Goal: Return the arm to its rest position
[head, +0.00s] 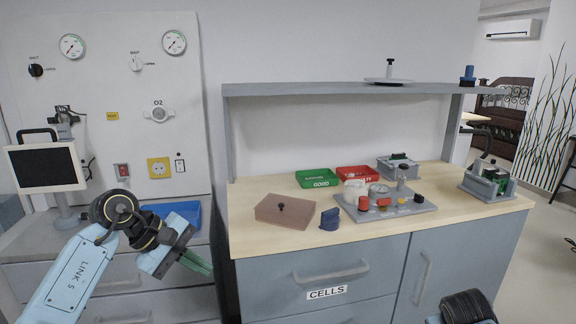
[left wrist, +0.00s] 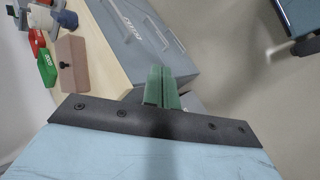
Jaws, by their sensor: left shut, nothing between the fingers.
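My left gripper (head: 196,262) is in the lower left of the head view, in front of the drawers under the wall panel. Its green fingers are shut with nothing between them, and they also show closed together in the left wrist view (left wrist: 162,88). It is apart from the wooden worktop (head: 250,230) and touches nothing that I can see. A dark rounded part of my right arm (head: 466,306) shows at the bottom right of the head view, but the right gripper is not in view.
The worktop holds a brown box (head: 287,212), a blue piece (head: 330,219), green (head: 318,178) and red (head: 357,174) trays and a grey fixture plate (head: 395,213). A monitor (head: 45,167) and blue tray (head: 180,213) stand left. A shelf (head: 345,89) spans above.

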